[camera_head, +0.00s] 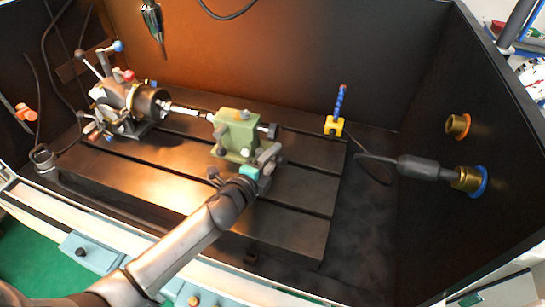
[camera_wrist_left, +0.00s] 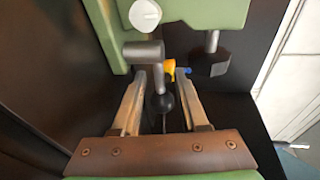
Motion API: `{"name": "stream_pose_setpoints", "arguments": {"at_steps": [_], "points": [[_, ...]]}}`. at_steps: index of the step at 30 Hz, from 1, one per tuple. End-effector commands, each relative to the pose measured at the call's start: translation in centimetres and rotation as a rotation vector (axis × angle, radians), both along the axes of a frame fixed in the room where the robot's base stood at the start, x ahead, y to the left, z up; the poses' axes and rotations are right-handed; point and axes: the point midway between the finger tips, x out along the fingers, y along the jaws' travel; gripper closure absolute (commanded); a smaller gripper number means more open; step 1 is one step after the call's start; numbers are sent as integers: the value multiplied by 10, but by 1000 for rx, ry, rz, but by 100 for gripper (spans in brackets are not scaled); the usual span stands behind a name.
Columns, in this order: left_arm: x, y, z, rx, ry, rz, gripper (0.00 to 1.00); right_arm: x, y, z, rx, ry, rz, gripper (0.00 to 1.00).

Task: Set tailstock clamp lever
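The green tailstock (camera_head: 231,138) stands upright on the slotted bed, and part of it fills the top of the left wrist view (camera_wrist_left: 205,12). Its clamp lever shows in the left wrist view as a grey hub (camera_wrist_left: 143,50) with a short rod and a black ball knob (camera_wrist_left: 166,102). My left gripper (camera_head: 265,156) is at the tailstock's near side. In the left wrist view its two fingers (camera_wrist_left: 161,76) are apart, with the lever's rod and knob between them. Gaps show on both sides of the knob. The lever is mostly hidden in the head view. My right gripper is out of view.
A chuck unit (camera_head: 128,103) with several levers stands at the left of the bed (camera_head: 130,173). A black tailstock knob (camera_wrist_left: 207,65) is close to the right finger. A yellow block with a blue coiled stem (camera_head: 334,126) stands at the back right. A dark cable-ended fitting (camera_head: 418,167) meets the right wall.

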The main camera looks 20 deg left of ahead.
Motion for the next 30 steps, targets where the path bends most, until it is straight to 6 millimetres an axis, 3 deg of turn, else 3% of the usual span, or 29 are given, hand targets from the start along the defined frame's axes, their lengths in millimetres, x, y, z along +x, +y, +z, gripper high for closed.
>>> {"name": "stream_pose_setpoints", "arguments": {"at_steps": [1, 12, 30], "points": [[0, 0, 0, 0, 0, 0, 61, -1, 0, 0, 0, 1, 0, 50], [0, 0, 0, 0, 0, 0, 100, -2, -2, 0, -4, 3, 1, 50], [0, 0, 0, 1, 0, 0, 100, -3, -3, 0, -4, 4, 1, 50]]}}
